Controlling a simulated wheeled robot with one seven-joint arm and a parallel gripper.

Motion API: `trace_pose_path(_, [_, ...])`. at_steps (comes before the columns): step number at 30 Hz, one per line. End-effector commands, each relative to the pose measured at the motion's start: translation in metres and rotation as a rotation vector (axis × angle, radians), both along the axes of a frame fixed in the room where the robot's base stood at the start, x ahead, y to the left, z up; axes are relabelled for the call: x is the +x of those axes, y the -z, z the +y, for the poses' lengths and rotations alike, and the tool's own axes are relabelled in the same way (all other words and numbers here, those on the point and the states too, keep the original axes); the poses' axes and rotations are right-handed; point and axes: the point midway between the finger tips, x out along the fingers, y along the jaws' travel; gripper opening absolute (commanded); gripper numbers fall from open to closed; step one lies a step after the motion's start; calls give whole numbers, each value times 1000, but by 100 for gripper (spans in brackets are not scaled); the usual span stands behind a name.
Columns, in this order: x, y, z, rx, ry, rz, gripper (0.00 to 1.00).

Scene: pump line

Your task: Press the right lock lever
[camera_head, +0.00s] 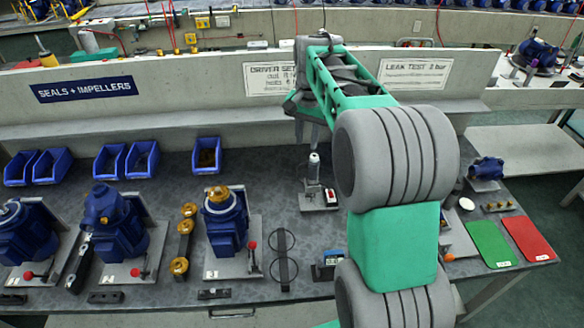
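Three lever handles with red knobs stand on the light plates of the pump stations at the front left of the bench. The rightmost lever (253,256) stands upright at the right side of the pump with the brass top (224,220). The middle lever (138,271) and the left lever (32,275) lean over, their knobs low. My gripper (314,135) points down over the back of the bench, right of and behind the rightmost lever, well apart from it. My forearm hides part of it; its fingers are too small to judge.
A small driver stand (314,185) is just below my gripper. Blue bins (207,156) line the back. A black double-ring holder (284,258) lies right of the rightmost lever. Green (490,243) and red (528,238) mats are at right. My arm covers the bench's middle right.

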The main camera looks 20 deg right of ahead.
Motion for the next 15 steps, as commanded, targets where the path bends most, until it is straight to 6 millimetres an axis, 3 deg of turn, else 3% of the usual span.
trace_pose_path(1, [-28,-14,15,-12,-83,-32,22])
trace_pose_path(4, [-86,-21,41,-42,-261,-91,14])
trace_pose_path(9, [-177,0,69,-99,-528,-177,0])
trace_pose_path(12, [-209,18,77,-124,-629,-208,0])
trace_pose_path(15, [-225,30,81,-137,-681,-222,0])
